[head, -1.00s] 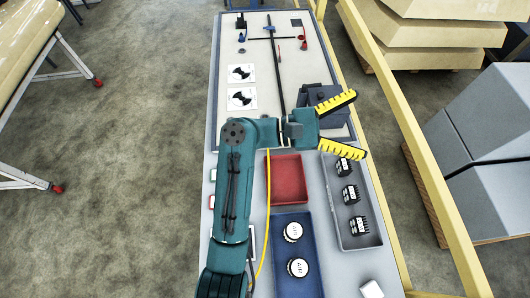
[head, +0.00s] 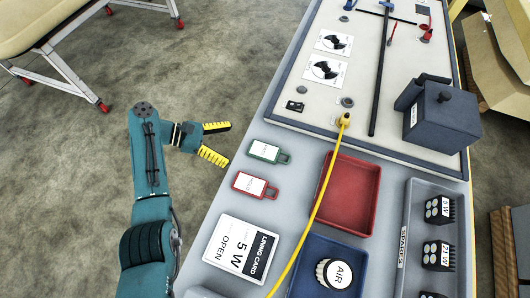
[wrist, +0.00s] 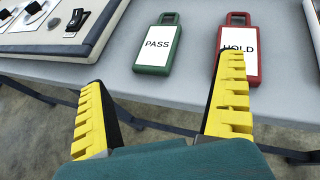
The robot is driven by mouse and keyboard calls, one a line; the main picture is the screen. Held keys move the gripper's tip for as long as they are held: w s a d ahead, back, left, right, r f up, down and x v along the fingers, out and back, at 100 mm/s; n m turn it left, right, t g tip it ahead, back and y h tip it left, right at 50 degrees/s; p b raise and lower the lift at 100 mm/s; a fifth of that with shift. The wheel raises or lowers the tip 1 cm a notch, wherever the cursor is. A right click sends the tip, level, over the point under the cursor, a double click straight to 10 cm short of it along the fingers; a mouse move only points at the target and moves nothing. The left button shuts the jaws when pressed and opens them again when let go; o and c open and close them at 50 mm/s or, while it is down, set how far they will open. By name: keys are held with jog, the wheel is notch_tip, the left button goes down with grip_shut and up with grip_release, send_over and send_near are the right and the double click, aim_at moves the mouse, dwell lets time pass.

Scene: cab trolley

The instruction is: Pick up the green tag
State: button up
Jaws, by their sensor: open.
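The green tag (head: 264,152) lies flat on the grey trolley top near its left edge, and a white label on it reads PASS in the wrist view (wrist: 157,50). A red tag (head: 254,186) marked HOLD lies beside it and also shows in the wrist view (wrist: 238,55). My gripper (head: 222,142) is open and empty, its yellow toothed fingers just off the trolley's left edge. In the wrist view, the open fingers (wrist: 165,115) point towards the trolley edge, with both tags ahead. The right finger overlaps the lower part of the red tag.
A red tray (head: 347,195), a blue tray (head: 326,252) with a round AIR piece and a grey tray (head: 405,235) of black blocks lie right of the tags. A yellow cable (head: 310,220) crosses the top. A LINING CARD (head: 242,247) lies nearer. The raised board (head: 385,125) is behind.

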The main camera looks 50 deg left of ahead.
jog(key=b, duration=0.1)
send_near(269, 151)
jog(key=x, duration=0.5)
jog(key=shift+s+d+f, duration=0.15)
jog(key=b+x, duration=0.1)
jog(key=x, duration=0.3)
jog(key=shift+w, duration=0.35)
jog(key=shift+s, duration=0.1)
jog(key=shift+c, duration=0.6)
jog(key=c, duration=1.2)
